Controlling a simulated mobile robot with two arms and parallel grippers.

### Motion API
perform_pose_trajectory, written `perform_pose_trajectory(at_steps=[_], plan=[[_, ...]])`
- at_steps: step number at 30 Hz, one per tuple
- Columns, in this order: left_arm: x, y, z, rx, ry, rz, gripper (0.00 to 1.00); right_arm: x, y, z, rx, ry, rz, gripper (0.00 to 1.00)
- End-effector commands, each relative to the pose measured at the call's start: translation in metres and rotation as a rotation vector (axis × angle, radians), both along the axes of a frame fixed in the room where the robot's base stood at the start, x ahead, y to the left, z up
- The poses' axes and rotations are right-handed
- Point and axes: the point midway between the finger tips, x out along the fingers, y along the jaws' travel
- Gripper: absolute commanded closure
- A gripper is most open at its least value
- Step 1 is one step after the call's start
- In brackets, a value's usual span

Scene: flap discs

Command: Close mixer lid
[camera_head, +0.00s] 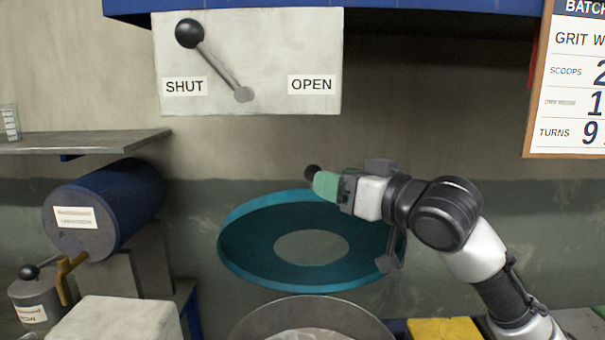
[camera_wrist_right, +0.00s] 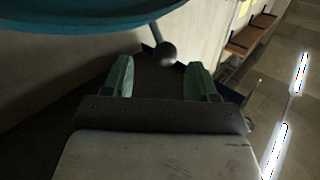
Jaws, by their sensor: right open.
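The mixer lid (camera_head: 236,247) is a round teal disc with a raised rim and a paler round centre. It stands raised and tilted behind and above the mixer bowl (camera_head: 320,304). Its teal edge crosses the top of the right wrist view (camera_wrist_right: 80,20). A black ball knob on a thin rod (camera_wrist_right: 167,53) shows by the lid. In the head view the knob (camera_head: 312,172) is at my right gripper's fingertips. My right gripper (camera_head: 322,184) has green fingers, open. The knob lies ahead of and between them, with no visible grip. My left gripper is not in view.
A wall panel (camera_head: 265,60) marked SHUT and OPEN carries a black-knobbed lever (camera_head: 212,60) leaning toward SHUT. A blue drum (camera_head: 110,210) and a grey pot (camera_head: 38,297) stand at left, under a shelf (camera_head: 85,143). A yellow block (camera_head: 444,329) is at lower right.

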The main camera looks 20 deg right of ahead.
Motion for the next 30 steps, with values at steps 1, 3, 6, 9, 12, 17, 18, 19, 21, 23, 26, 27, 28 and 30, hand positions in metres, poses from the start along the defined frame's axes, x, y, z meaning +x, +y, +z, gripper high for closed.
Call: perform_pose_trajectory(at_steps=[1, 3, 6, 9, 12, 17, 18, 19, 21, 23, 26, 27, 28, 30], plan=[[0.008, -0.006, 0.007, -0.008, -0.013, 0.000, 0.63, 0.009, 0.006, 0.004, 0.002, 0.000, 0.003, 0.42], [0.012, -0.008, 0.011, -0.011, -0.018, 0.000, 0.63, 0.021, 0.013, 0.004, 0.002, 0.001, 0.003, 0.42], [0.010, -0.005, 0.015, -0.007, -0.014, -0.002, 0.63, 0.036, 0.022, 0.003, 0.000, -0.002, 0.003, 0.42], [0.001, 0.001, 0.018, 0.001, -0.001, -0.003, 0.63, 0.048, 0.028, 0.002, 0.000, -0.002, 0.002, 0.42], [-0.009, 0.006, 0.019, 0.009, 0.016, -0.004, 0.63, 0.056, 0.033, 0.002, 0.000, -0.002, 0.002, 0.42], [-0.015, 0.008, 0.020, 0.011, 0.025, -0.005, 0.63, 0.060, 0.035, 0.001, -0.003, -0.005, 0.002, 0.42], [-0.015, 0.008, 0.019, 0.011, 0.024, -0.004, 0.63, 0.061, 0.035, 0.000, -0.003, -0.005, 0.002, 0.42], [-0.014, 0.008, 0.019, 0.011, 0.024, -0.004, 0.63, 0.061, 0.035, 0.000, -0.003, -0.005, 0.001, 0.42], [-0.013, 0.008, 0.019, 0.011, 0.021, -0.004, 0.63, 0.061, 0.035, 0.000, -0.003, -0.005, 0.002, 0.42], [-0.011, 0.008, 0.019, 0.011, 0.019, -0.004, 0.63, 0.060, 0.035, 0.000, -0.003, -0.005, 0.002, 0.42], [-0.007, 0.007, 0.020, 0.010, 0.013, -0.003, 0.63, 0.060, 0.035, 0.000, -0.003, -0.004, 0.002, 0.55], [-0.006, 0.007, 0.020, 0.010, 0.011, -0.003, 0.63, 0.060, 0.035, 0.000, -0.003, -0.004, 0.001, 0.61], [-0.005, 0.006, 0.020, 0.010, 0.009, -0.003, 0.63, 0.060, 0.035, 0.000, -0.003, -0.004, 0.002, 0.66], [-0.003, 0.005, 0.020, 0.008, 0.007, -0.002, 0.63, 0.060, 0.035, 0.000, -0.003, -0.004, 0.002, 0.77]])
